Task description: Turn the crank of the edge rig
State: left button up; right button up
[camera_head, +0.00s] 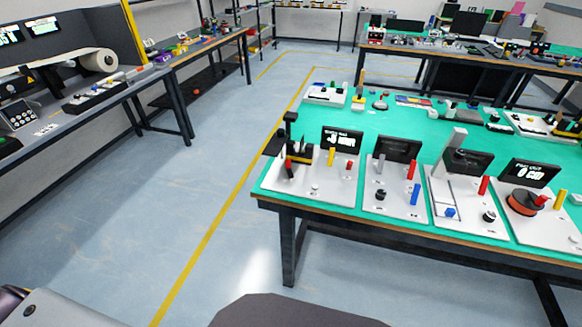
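A green-topped table (385,125) stands at the right with a row of white-based rigs along its front edge. The leftmost rig (330,187), at the table's left corner, has a black upright post and clamp-like part (290,135), a small dark screen (342,140), a yellow peg and a red peg. It may be the edge rig, but no label is legible. I cannot clearly make out a crank on it. Neither of my grippers shows in this view.
A workbench (90,95) runs along the left wall. The floor between is clear, crossed by a yellow line (230,205).

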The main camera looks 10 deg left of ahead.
aim_at(287, 162)
jog(key=k+l, duration=0.3)
jog(key=l, duration=0.15)
jog(key=k+l, duration=0.3)
jog(key=l, duration=0.15)
jog(key=k+l, duration=0.25)
jog(key=l, duration=0.2)
